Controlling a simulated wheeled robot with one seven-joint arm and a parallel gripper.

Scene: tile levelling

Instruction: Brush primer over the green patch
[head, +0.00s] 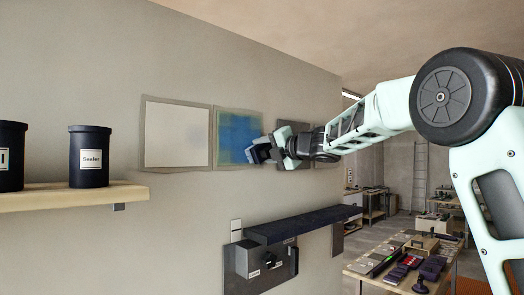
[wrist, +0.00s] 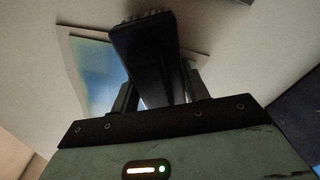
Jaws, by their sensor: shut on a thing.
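A square panel (head: 224,150) on the wall carries a patch (head: 238,132) that looks mostly blue, with a thin greenish left edge. The same patch shows partly in the wrist view (wrist: 98,75), blue fading to pale yellow-green. My gripper (head: 268,151) is at the panel's lower right corner, in front of the wall. In the wrist view its two fingers are shut on a dark, long block-like tool (wrist: 145,50), probably the brush. The tool's far end has a ridged edge. It covers part of the panel, and I cannot tell whether it touches the surface.
A pale panel (head: 177,136) hangs to the left, and darker panels (head: 291,131) hang behind my arm. A dark ledge (head: 300,225) juts out below. A wooden shelf (head: 130,194) at left holds black cans, one labelled Sealer (head: 89,157). A table (head: 440,275) with tools stands lower right.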

